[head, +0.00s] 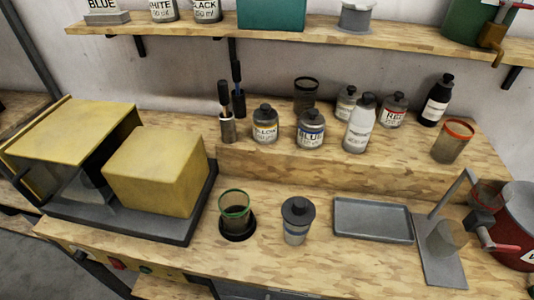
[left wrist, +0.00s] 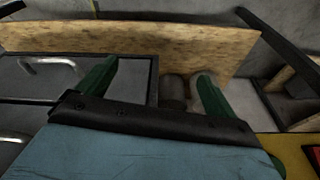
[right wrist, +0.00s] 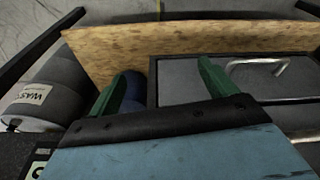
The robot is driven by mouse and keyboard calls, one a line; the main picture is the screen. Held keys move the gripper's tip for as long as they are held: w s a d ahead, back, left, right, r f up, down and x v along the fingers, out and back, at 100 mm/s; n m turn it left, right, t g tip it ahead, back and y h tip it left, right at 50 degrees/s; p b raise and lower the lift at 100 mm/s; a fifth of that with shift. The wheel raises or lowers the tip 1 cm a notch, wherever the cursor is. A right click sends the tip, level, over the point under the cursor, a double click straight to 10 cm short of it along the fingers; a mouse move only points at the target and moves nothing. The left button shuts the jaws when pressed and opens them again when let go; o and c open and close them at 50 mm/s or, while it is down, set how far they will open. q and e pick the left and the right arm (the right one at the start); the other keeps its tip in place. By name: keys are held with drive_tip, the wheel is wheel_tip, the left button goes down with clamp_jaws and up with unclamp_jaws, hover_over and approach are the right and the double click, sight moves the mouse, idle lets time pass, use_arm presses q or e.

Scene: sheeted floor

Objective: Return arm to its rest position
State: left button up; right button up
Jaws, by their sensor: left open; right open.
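Neither of my arms shows in the head view. In the left wrist view my left gripper (left wrist: 158,85) has its two green fingers spread apart with nothing between them. It faces a wooden board and a dark drawer front below bench level. In the right wrist view my right gripper (right wrist: 160,85) also has its green fingers spread wide and empty. It faces a similar wooden board (right wrist: 190,38) and a grey drawer (right wrist: 225,80) with a metal handle. No held object shows in either gripper.
The wooden bench carries a yellow machine (head: 155,170), a green-rimmed cup (head: 234,212), a lidded jar (head: 297,220), a grey tray (head: 373,220) and a metal stand (head: 442,262). Several bottles stand on the raised step. A container labelled WASTE (right wrist: 45,95) is left in the right wrist view.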

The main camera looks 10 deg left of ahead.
use_arm(q)
drive_tip(key=s+a+f+b, duration=0.1)
drive_tip(key=s+f+b, duration=0.1)
drive_tip(key=s+f, duration=0.7)
drive_tip(key=s+a+f+g+b, duration=0.1)
drive_tip(key=s+a+f+b, duration=0.1)
drive_tip(key=s+f, duration=0.7)
wheel_tip(320, 180, down, 7)
drive_tip(key=shift+r+g+b, duration=0.1)
drive_tip(key=shift+g+b, duration=0.2)
drive_tip(key=shift+b, duration=0.45)
use_arm(e)
drive_tip(key=s+d+f, duration=0.1)
drive_tip(key=s+f, duration=0.8)
drive_tip(key=f, duration=0.3)
drive_tip(key=s+d+f+g, duration=0.1)
drive_tip(key=s+d+f, duration=0.1)
drive_tip(key=s+f, duration=0.7)
wheel_tip(320, 180, down, 4)
drive_tip(key=shift+r+g, duration=0.1)
drive_tip(key=shift+g, duration=0.2)
